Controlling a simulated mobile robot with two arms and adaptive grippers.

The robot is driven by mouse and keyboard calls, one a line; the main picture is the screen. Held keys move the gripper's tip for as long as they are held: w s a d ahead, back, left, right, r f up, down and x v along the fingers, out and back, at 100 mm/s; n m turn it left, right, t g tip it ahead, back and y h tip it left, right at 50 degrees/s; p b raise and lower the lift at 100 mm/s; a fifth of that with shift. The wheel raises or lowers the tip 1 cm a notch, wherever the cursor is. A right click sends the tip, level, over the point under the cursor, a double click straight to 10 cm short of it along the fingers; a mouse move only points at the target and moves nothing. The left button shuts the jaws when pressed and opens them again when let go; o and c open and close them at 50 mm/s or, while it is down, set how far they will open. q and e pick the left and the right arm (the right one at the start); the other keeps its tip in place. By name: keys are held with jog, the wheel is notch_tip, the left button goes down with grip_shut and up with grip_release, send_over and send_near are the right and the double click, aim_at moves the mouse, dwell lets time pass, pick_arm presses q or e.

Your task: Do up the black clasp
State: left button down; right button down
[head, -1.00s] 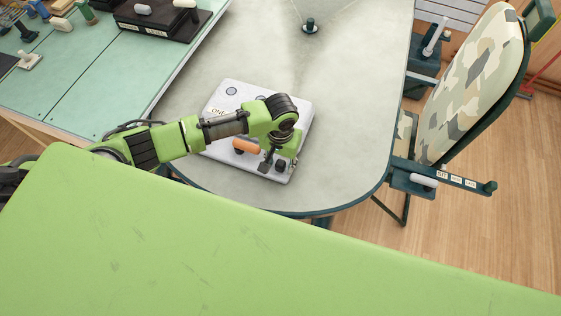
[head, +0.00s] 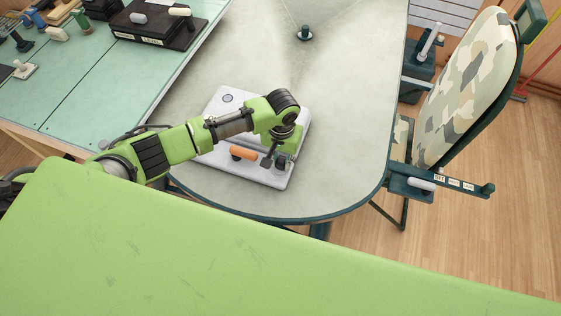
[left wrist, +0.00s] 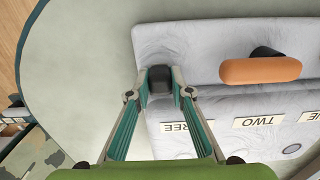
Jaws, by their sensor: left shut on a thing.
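A pale grey speckled box (head: 240,171) lies on the grey table, with labels on its top. My left gripper (left wrist: 160,84) is at the box's near right corner, its fingers shut on the black clasp (left wrist: 160,77). In the left wrist view, only a dark end of the clasp shows between the fingertips, beside the box's edge. In the head view my left gripper (head: 273,162) partly covers that corner, so the clasp's exact position is unclear. An orange handle (head: 243,153) sits beside it; in the left wrist view the orange handle (left wrist: 260,70) lies to the right. My right gripper is out of view.
The grey table (head: 345,140) has free room around the box, with a dark peg (head: 304,33) farther back. A green panel (head: 250,255) fills the foreground. A camouflage-covered chair (head: 460,90) stands at right; a green workbench (head: 110,75) holds objects at left.

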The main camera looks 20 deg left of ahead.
aim_at(282, 159)
pick_arm(q)
jog(key=c, duration=1.8)
grip_release()
jog(key=shift+w, duration=0.2)
notch_tip(282, 159, up, 12)
jog(key=shift+w, duration=0.1)
